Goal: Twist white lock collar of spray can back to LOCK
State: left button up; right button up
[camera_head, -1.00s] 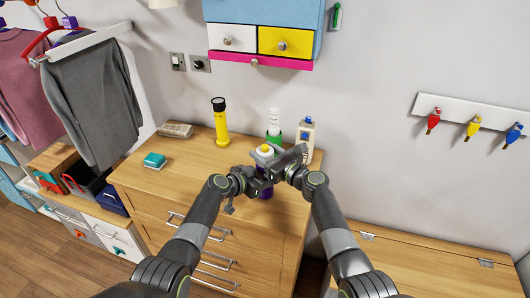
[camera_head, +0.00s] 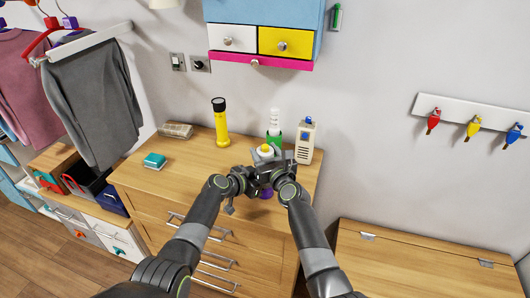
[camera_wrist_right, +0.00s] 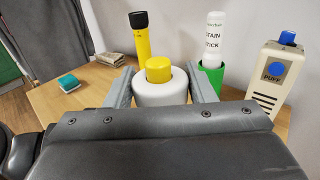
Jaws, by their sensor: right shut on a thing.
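The spray can stands on the wooden dresser top, with a purple body (camera_head: 266,193) showing below the grippers. Its white lock collar (camera_wrist_right: 160,92) and yellow nozzle (camera_wrist_right: 158,69) are on top; the nozzle also shows in the head view (camera_head: 265,148). My right gripper (camera_wrist_right: 163,88) is shut on the collar, one grey finger on each side. My left gripper (camera_head: 257,182) is at the can's body, lower down. Its fingers are largely hidden, so its grip cannot be told. No LOCK marking can be read.
A yellow-black torch (camera_head: 220,122) stands at the back left. A teal box (camera_head: 154,161) and a grey bundle (camera_head: 176,130) lie farther left.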

jog(key=shift+d+f+h, duration=0.1)
jog(key=shift+f+h, duration=0.1)
jog(key=shift+h, duration=0.1)
jog(key=o, duration=1)
jog(key=shift+r, duration=0.15)
jog(key=shift+r, duration=0.1)
jog(key=shift+r, duration=4.9)
